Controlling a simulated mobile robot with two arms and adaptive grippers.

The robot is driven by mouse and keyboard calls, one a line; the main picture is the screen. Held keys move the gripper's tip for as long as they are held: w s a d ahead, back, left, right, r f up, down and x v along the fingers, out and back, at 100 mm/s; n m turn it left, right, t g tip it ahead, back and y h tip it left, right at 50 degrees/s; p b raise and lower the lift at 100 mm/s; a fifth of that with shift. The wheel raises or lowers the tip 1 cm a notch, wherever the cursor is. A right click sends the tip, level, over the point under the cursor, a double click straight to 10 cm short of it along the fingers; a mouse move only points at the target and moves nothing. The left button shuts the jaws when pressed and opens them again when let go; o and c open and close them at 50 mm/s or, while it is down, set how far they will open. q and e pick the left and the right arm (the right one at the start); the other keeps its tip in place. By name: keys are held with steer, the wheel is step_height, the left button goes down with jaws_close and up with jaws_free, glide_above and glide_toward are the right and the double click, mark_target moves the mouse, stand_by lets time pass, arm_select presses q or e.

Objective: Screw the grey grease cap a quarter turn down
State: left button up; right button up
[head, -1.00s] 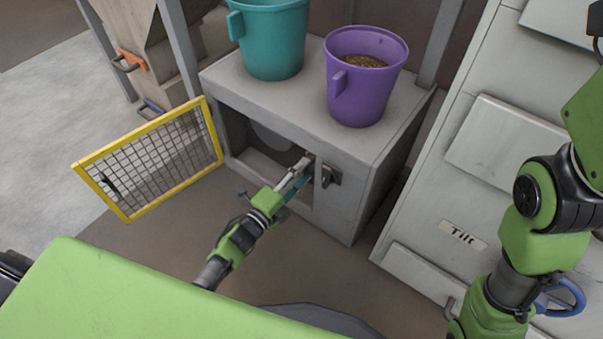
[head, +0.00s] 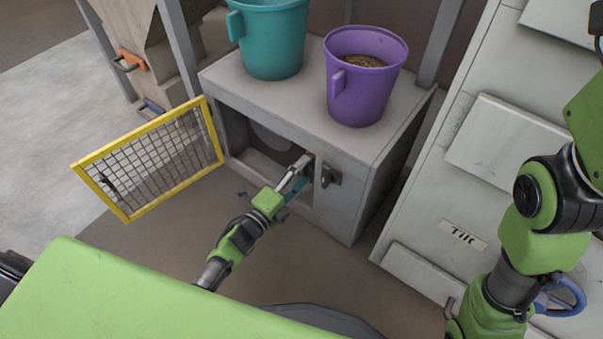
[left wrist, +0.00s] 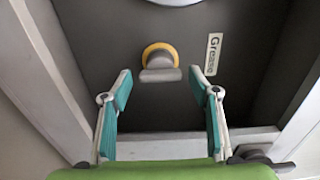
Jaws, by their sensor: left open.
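The grey grease cap (left wrist: 160,72) shows in the left wrist view. It sits on a yellow ring (left wrist: 157,50) on the dark back wall of the cabinet, left of a label reading "Grease" (left wrist: 213,54). My left gripper (left wrist: 160,82) is open, with its teal-padded fingers apart on either side of the cap; I see no contact. In the head view my left gripper (head: 301,170) reaches into the front opening of the grey cabinet (head: 222,138), and the cap is hidden there. My right gripper is not in view; only its arm shows at the right.
A yellow-framed mesh door (head: 150,160) stands open left of the opening. A teal bucket (head: 270,40) and a purple bucket (head: 362,85) with pellets stand on the cabinet. A black latch (head: 331,175) is right of the opening. A white cabinet labelled "Tilt" (head: 462,236) stands at right.

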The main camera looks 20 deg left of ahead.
arm_select(q)
steer(key=v, duration=1.2)
stand_by(0.3)
